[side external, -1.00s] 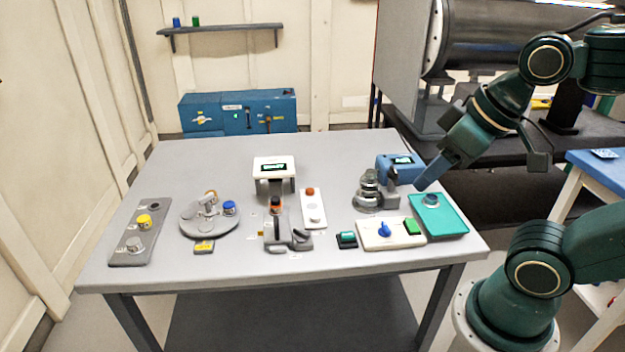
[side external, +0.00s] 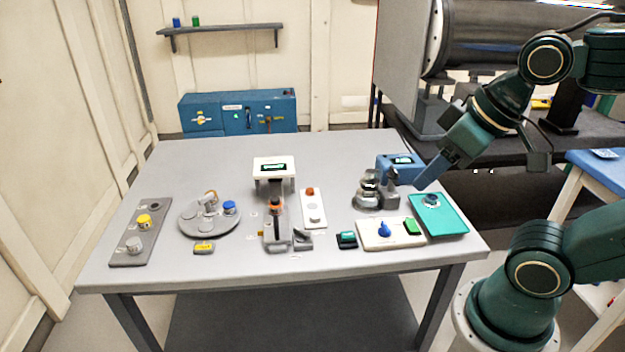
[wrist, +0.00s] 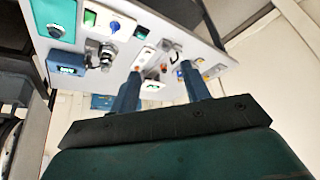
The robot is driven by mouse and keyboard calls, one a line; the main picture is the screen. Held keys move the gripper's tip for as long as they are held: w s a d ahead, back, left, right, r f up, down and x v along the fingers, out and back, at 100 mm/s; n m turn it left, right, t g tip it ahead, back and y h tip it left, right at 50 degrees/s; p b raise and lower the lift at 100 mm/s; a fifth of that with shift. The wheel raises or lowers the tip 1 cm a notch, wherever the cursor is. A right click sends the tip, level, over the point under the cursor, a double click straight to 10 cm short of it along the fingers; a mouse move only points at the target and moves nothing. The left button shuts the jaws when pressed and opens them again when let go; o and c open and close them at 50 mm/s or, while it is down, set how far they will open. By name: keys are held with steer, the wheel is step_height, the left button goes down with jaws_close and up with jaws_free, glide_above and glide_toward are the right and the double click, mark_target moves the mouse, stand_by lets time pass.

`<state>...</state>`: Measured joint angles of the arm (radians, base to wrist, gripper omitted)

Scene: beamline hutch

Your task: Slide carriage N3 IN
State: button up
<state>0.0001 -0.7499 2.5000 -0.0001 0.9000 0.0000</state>
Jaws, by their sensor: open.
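A grey slide unit (side external: 276,232) with an orange-topped knob (side external: 276,204) stands near the table's front middle in the side view. It looks like the carriage, but I cannot read an N3 label or tell its slide position. My gripper (side external: 428,177) is above the right side of the table, far to the right of this unit and apart from it. In the wrist view my gripper (wrist: 162,82) shows two blue fingers spread apart with nothing between them. The wrist view is tilted, and the carriage is not clear there.
A teal tray (side external: 455,228), a white panel with a blue knob (side external: 366,235) and a blue instrument (side external: 388,165) are near my gripper. A round turntable (side external: 222,222) and a grey holder (side external: 125,251) are at left. A white display stand (side external: 262,169) is behind the slide unit. The table's back is clear.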

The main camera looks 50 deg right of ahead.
steer(key=shift+c, duration=1.4)
steer(key=m+g+y, duration=0.2)
steer(key=m+g, duration=0.2)
steer(key=m, duration=0.5)
glide_above(276, 219)
steer(key=s+d, duration=0.2)
steer(key=s+d+x, duration=0.1)
steer(key=x, duration=0.8)
steer(key=shift+s+d+f, duration=0.3)
steer(key=shift+d+f, duration=0.1)
steer(key=shift+f, duration=0.1)
steer(key=x, duration=1.3)
steer(key=shift+d+f, duration=0.15)
steer(key=shift+f, duration=0.15)
jaws_close()
